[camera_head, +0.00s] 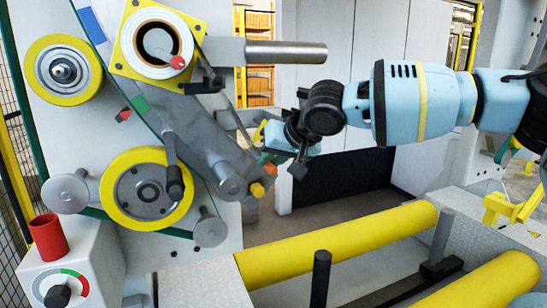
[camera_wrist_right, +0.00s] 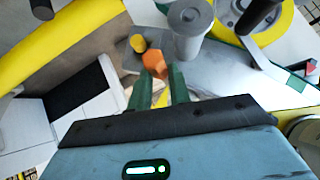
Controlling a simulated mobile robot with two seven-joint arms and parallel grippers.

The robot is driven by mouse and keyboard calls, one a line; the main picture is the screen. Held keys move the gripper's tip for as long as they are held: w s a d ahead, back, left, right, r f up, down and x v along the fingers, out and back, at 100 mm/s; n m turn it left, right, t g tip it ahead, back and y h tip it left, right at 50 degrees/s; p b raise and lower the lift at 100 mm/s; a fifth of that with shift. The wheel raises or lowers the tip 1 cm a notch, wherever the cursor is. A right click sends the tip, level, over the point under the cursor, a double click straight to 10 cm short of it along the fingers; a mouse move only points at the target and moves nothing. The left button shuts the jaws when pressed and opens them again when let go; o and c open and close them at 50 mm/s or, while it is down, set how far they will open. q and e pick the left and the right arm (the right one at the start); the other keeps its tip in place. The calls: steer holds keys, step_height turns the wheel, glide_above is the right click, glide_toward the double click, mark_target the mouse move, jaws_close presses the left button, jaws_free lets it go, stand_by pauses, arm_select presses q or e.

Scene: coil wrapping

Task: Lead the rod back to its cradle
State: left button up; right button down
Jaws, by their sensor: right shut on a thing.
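My right gripper (camera_head: 272,160) reaches in from the right to the lower end of the grey arm (camera_head: 215,150) on the machine front. In the right wrist view its green fingers (camera_wrist_right: 160,82) are shut on an orange hexagonal piece (camera_wrist_right: 153,62), which also shows in the head view (camera_head: 270,168). A yellow round knob (camera_head: 257,190) sticks out beside it, and also shows in the right wrist view (camera_wrist_right: 138,43). A grey horizontal rod (camera_head: 285,52) stands out from the machine higher up. I cannot tell which part is the cradle. My left gripper is not in view.
Two yellow rollers (camera_head: 345,243) (camera_head: 485,283) lie low in front, with a black post (camera_head: 320,278) and a grey post (camera_head: 440,235) near them.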

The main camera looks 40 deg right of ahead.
mark_target(271, 174)
steer(key=shift+w+a+f+b, duration=0.1)
steer(key=shift+a+f+b, duration=0.15)
steer(key=shift+f+b, duration=0.35)
steer(key=shift+w+a+f+b, duration=0.1)
steer(key=shift+a+f+b, duration=0.1)
steer(key=shift+f+b, duration=0.35)
steer(key=shift+a+f+b, duration=0.15)
steer(key=shift+f+b, duration=0.2)
steer(key=shift+f, duration=0.2)
steer(key=shift+a+f+b, duration=0.15)
steer(key=shift+f+b, duration=0.15)
steer(key=shift+f, duration=0.25)
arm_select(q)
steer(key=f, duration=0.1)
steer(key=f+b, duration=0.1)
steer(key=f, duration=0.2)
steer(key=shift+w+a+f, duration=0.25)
arm_select(e)
steer(key=shift+w+a+f, duration=0.15)
steer(key=shift+a+f, duration=0.2)
steer(key=shift+f, duration=0.45)
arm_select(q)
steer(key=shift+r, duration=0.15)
